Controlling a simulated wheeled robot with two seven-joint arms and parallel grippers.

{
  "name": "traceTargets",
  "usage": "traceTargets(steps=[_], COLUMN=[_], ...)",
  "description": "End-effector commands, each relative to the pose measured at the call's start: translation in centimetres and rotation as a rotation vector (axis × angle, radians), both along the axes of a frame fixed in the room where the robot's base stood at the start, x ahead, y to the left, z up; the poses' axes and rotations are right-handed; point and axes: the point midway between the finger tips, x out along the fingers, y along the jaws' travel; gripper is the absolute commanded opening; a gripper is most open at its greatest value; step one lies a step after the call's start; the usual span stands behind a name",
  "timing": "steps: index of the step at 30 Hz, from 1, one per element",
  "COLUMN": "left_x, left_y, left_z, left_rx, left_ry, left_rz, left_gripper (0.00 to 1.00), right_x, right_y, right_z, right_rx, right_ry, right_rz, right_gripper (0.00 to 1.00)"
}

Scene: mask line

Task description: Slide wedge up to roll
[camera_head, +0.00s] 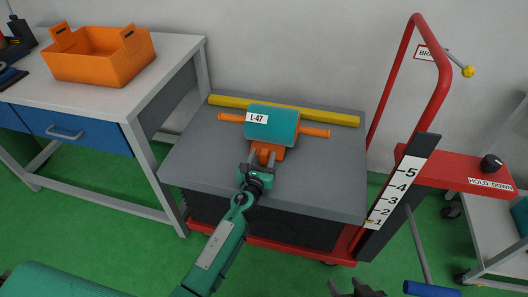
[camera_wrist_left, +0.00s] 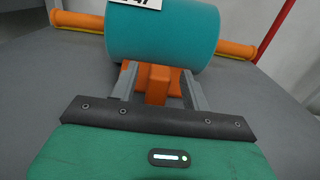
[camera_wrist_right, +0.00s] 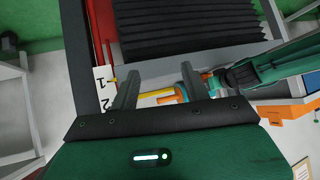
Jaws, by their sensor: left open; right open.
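The roll (camera_head: 272,124) is a teal cylinder labelled L-47 with orange ends, lying on the grey table top in front of a yellow bar. It also shows in the left wrist view (camera_wrist_left: 165,35). The orange wedge (camera_head: 267,151) is at the roll's near side; in the left wrist view (camera_wrist_left: 158,85) it seems to meet the roll, but contact is hard to tell. My left gripper (camera_head: 264,157) is open, its fingers on either side of the wedge. My right gripper (camera_wrist_right: 155,92) is open and empty, low beside the cart; its fingertips show at the bottom of the head view (camera_head: 355,288).
The yellow bar (camera_head: 310,113) runs along the table's back edge. A red cart handle (camera_head: 440,70) and a numbered scale post (camera_head: 396,195) stand at the right. A red HOLD DOWN arm (camera_head: 455,174) is beyond. An orange bin (camera_head: 98,62) sits on the left bench.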

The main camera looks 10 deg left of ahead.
Motion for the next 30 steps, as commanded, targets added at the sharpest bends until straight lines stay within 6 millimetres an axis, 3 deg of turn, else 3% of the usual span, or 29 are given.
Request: traceTargets(steps=[9, 15, 21, 30], left_x=[-6.5, -9.6, -11.0, -11.2], left_y=[0.3, 0.3, 0.4, 0.4], left_z=[-0.1, -0.1, 0.0, 0.0], left_rx=[0.0, 0.001, -0.001, -0.001], left_ry=[0.002, 0.001, 0.001, 0.0], left_rz=[0.0, -0.001, -0.001, 0.0], left_gripper=[0.47, 0.47, 0.47, 0.47], right_x=[-0.4, -0.4, -0.3, -0.3], right_y=[-1.0, -1.0, -0.9, -0.9], right_z=[0.0, -0.1, 0.0, 0.0], right_rx=[-0.034, -0.032, -0.029, -0.027], right_ry=[0.06, 0.058, 0.049, 0.046], right_rz=[-0.009, -0.008, -0.007, -0.008], right_gripper=[0.47, 0.47, 0.47, 0.47])
